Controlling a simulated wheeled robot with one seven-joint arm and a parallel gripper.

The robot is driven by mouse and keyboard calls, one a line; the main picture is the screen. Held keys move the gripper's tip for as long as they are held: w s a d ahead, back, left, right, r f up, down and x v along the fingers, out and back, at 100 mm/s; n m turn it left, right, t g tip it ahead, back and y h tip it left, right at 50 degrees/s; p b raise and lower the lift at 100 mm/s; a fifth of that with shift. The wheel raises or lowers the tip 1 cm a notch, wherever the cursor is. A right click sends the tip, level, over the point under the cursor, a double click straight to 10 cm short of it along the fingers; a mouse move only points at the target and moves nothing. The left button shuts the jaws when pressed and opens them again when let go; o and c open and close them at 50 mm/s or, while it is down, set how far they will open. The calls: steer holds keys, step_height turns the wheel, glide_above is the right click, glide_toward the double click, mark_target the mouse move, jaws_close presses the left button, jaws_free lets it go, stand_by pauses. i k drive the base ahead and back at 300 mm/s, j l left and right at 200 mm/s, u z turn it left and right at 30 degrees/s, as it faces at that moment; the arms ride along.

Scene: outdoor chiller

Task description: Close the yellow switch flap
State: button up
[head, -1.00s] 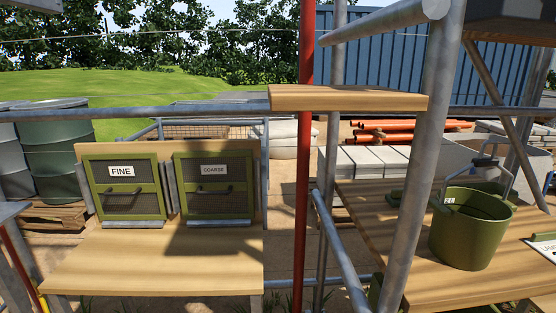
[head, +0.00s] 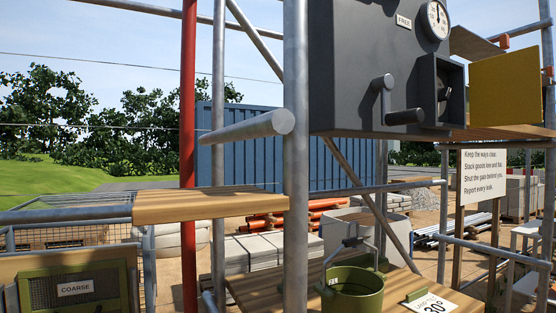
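The yellow flap (head: 510,96) stands open at the right of a dark square switch housing (head: 427,92) in the head view. A rotary switch (head: 445,93) shows uncovered inside that housing. The housing is on the right part of the front of a large dark grey box (head: 350,70). I cannot make out the flap's hinge clearly. My gripper is not in view.
A grey crank handle (head: 398,112) sticks out left of the switch housing, below a round gauge (head: 435,20). Scaffold poles (head: 296,160) and a wooden shelf (head: 210,204) stand at the left. A green bucket (head: 352,292) sits on the bench below the box.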

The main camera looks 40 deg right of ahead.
mark_target(505, 89)
steer(key=l, duration=2.2)
steer(key=i+l, duration=0.1)
steer(key=l, duration=2.1)
steer(key=l+u, duration=0.35)
steer(key=k+l+u, duration=0.1)
steer(key=l+u, duration=0.2)
steer(key=l, duration=0.25)
steer(key=k+l+u, duration=0.15)
steer(key=l+u, duration=0.2)
steer(key=l, duration=0.1)
